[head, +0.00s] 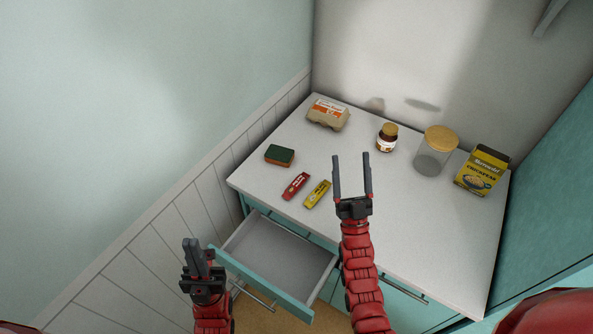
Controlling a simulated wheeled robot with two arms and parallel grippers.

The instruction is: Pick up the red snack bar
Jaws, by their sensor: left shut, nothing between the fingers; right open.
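The red snack bar (296,186) lies flat on the white countertop (400,230), near its front edge. A yellow snack bar (317,194) lies just to its right, close beside it. My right gripper (352,178) is open and empty, with its fingers pointing away over the counter. It is to the right of both bars and touches neither. My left gripper (197,251) is shut and empty at the lower left, beside the drawer and well away from the red bar.
An open, empty drawer (275,252) juts out below the counter. A sponge (279,155) lies left of the bars. An egg carton (328,114), a small jar (387,138), a glass jar (434,155) and a chickpeas box (482,171) stand farther back.

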